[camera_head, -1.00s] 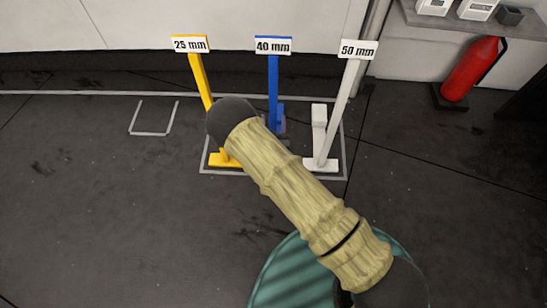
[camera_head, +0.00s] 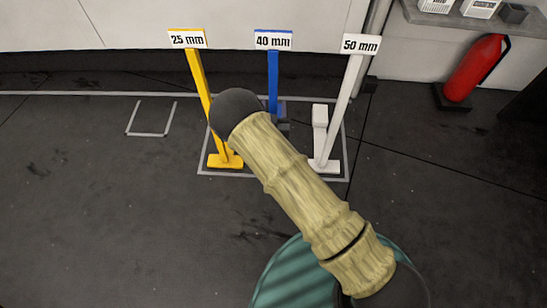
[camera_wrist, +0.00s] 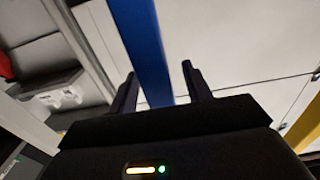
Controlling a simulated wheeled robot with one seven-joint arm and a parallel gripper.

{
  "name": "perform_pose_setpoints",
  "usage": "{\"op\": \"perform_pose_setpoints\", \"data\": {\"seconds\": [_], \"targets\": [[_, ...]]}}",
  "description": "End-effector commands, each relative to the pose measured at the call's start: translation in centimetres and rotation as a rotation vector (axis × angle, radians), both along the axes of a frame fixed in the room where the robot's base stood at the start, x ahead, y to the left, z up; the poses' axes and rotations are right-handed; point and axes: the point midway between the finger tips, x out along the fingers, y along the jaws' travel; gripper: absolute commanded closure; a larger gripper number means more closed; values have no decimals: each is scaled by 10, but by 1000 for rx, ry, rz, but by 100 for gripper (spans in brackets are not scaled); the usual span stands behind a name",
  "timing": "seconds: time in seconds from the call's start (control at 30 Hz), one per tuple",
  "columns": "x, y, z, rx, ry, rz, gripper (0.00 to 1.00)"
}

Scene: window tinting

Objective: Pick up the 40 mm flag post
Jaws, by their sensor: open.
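The 40 mm flag post (camera_head: 273,85) is a blue upright with a white "40 mm" sign on top, standing between the other two posts. Its lower part is largely hidden behind my arm in the head view. In the wrist view the blue post (camera_wrist: 143,45) runs down between the two dark fingers of my gripper (camera_wrist: 160,85). The fingers are apart, with a visible gap between the post and the right finger. The left finger looks closer to the post; I cannot tell whether it touches.
The yellow 25 mm post (camera_head: 199,85) stands close on the left and the white 50 mm post (camera_head: 341,105) close on the right, inside a floor outline. An empty outline (camera_head: 151,133) lies further left. A red extinguisher (camera_head: 475,68) stands at the right.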

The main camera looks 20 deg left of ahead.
Motion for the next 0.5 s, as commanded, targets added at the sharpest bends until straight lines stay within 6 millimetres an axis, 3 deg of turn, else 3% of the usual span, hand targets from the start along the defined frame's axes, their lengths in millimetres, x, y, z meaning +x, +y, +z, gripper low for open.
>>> {"op": "perform_pose_setpoints", "data": {"seconds": [0.27, 0.5], "targets": [[0, 0, 0, 0, 1, 0, 53], [0, 0, 0, 0, 1, 0, 100]]}}
